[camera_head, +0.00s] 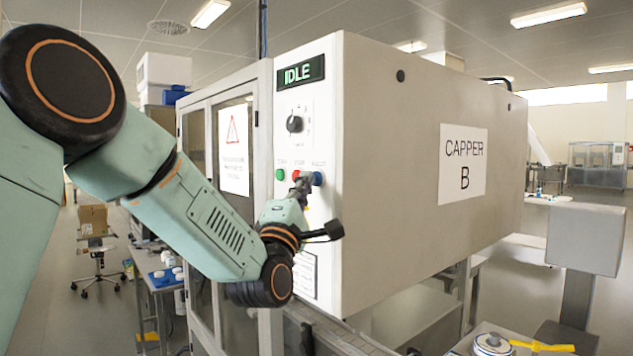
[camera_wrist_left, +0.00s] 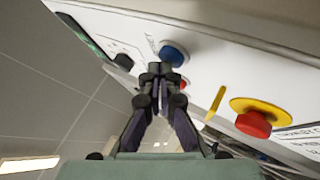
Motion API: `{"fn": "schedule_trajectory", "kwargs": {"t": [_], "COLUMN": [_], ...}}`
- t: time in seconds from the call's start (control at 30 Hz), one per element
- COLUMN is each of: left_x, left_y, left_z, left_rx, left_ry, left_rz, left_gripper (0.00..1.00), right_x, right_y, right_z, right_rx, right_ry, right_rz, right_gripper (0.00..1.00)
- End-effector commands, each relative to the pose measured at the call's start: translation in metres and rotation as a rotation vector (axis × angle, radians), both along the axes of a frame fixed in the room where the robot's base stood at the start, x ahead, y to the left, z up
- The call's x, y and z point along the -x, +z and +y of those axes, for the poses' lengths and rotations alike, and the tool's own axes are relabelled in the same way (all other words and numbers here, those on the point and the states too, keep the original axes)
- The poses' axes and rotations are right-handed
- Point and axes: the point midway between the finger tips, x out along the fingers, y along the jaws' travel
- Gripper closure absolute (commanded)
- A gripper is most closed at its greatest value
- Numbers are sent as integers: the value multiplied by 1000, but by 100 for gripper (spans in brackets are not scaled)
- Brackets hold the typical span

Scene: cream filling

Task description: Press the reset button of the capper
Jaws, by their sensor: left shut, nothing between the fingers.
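The capper (camera_head: 430,170) is a large pale cabinet marked "CAPPER B", and its display (camera_head: 300,71) reads "IDLE". Its front panel carries a green button (camera_head: 279,174), a red button (camera_head: 296,174) and a blue button (camera_head: 318,178) in a row; their small labels are unreadable. My left gripper (camera_head: 303,183) is shut and empty, with its tips at the panel close to the blue button. In the left wrist view the shut fingertips (camera_wrist_left: 160,76) overlap the lower left edge of the blue button (camera_wrist_left: 173,53); I cannot tell whether they touch it. The red button (camera_wrist_left: 183,84) is partly hidden.
A black knob (camera_head: 294,124) sits above the buttons. A red mushroom button on a yellow base (camera_wrist_left: 252,120) and a yellow part (camera_wrist_left: 215,103) stand on the panel near my gripper. A glazed door with a warning sign (camera_head: 234,150) is left of the panel.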

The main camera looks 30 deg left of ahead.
Motion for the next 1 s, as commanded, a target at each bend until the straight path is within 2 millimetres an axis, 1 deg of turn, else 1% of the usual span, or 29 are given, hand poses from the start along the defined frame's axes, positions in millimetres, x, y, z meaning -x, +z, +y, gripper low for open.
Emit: {"fn": "schedule_trajectory", "kwargs": {"t": [0.27,0.8,1.0], "left_x": [3,46,55], "left_y": [1,1,0], "left_z": [2,21,23], "left_rx": [2,6,2], "left_ry": [1,3,1], "left_rz": [-1,1,0], "left_gripper": [100,100,100], "right_x": [0,0,0], "right_y": [0,1,2], "right_z": [0,0,0], "right_rx": [0,0,0], "right_ry": [0,0,0], "right_rz": [0,0,0], "right_gripper": [100,100,100]}}
